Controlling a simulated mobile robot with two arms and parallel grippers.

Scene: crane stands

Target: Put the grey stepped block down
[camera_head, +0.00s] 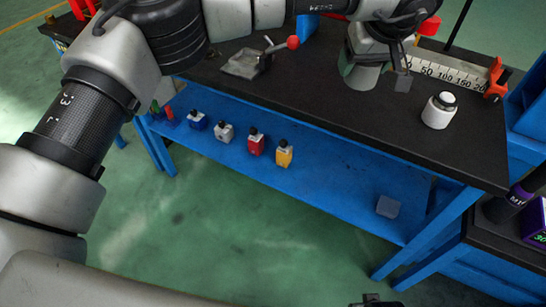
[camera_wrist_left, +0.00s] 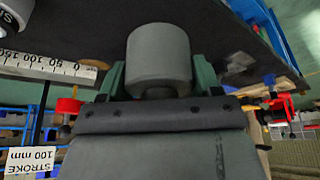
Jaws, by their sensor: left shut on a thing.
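The grey stepped block (camera_wrist_left: 160,58) is in the left wrist view, with a wide round body and a narrower dark step towards the gripper. My left gripper (camera_head: 364,72) is shut on it, with a greenish finger on each side of the block in the left wrist view (camera_wrist_left: 160,82). In the head view the gripper hangs over the black bench top (camera_head: 330,100), near its right part. Whether the block touches the top is hard to tell.
A white ruler (camera_head: 445,72) with red ends lies behind. A small vise (camera_head: 247,62) is left. Several colored items and a grey cube (camera_head: 388,206) are on the blue lower shelf (camera_head: 330,185).

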